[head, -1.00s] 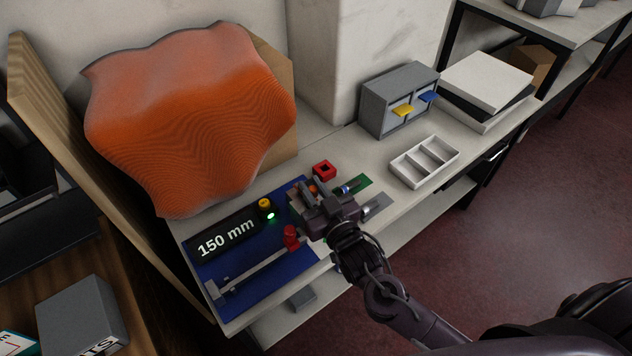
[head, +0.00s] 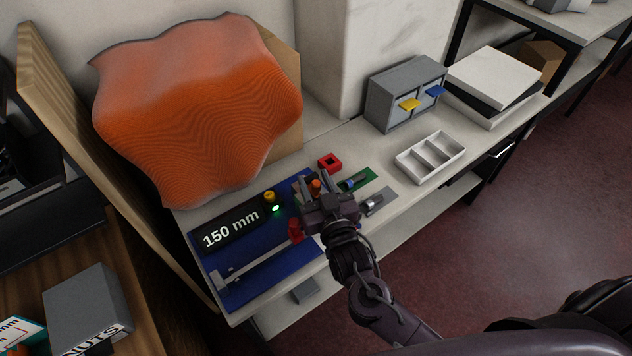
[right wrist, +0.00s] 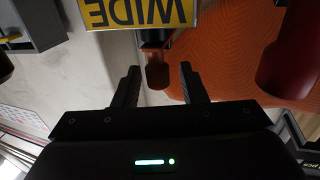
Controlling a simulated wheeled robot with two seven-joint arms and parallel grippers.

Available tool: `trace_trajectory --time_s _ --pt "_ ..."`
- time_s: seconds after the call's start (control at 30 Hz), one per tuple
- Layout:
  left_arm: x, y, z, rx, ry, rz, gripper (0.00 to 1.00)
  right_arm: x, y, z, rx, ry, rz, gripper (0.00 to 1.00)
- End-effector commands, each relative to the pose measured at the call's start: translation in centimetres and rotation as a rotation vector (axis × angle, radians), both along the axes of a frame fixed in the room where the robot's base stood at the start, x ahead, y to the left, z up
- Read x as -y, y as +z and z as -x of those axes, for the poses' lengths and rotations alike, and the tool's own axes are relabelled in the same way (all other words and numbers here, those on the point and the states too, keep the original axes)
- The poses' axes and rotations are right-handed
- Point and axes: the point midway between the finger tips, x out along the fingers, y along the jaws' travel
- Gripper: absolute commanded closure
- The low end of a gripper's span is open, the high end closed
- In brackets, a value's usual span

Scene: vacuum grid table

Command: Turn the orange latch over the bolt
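A small orange piece (head: 315,186), which looks like the latch's knob, stands on the far right part of the blue board. In the right wrist view an orange-brown post with a dark top (right wrist: 157,72) shows between and just beyond the fingertips. My right gripper (head: 313,190) is open around or close to that piece; I cannot tell whether either finger touches it. The gripper also shows in the right wrist view (right wrist: 158,88), its fingers apart. The bolt cannot be made out; the gripper covers that area. My left gripper is not in view.
A red knob (head: 295,230) stands left of the gripper on the blue board (head: 265,285). A yellow button (head: 269,197), red square block (head: 330,162), white divided tray (head: 431,157) and grey drawer box (head: 405,93) are nearby. A yellow WIDE label (right wrist: 140,14) hangs close.

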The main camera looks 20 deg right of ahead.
Motion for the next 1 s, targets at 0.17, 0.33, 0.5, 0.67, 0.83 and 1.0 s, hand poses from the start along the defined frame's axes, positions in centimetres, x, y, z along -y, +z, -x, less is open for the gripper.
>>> trace_trajectory --time_s 0.17,0.33,0.5,0.67,0.83,1.0 --pt "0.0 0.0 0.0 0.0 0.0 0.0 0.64 0.0 0.0 0.0 0.0 0.0 0.0 0.62" --pt "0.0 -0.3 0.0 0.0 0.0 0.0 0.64 0.1 -0.2 1.5 -0.002 0.0 0.0 0.62" --pt "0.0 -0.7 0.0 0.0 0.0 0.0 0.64 0.3 -0.3 4.5 -0.004 0.002 0.0 0.62" --pt "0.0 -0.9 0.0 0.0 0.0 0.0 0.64 0.5 -0.2 6.8 -0.003 0.001 0.0 0.62" --pt "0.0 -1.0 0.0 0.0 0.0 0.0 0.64 0.5 -0.1 7.8 -0.001 0.001 0.0 0.62" --pt "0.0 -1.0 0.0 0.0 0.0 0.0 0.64 0.5 0.0 7.8 0.0 0.0 0.0 0.62"
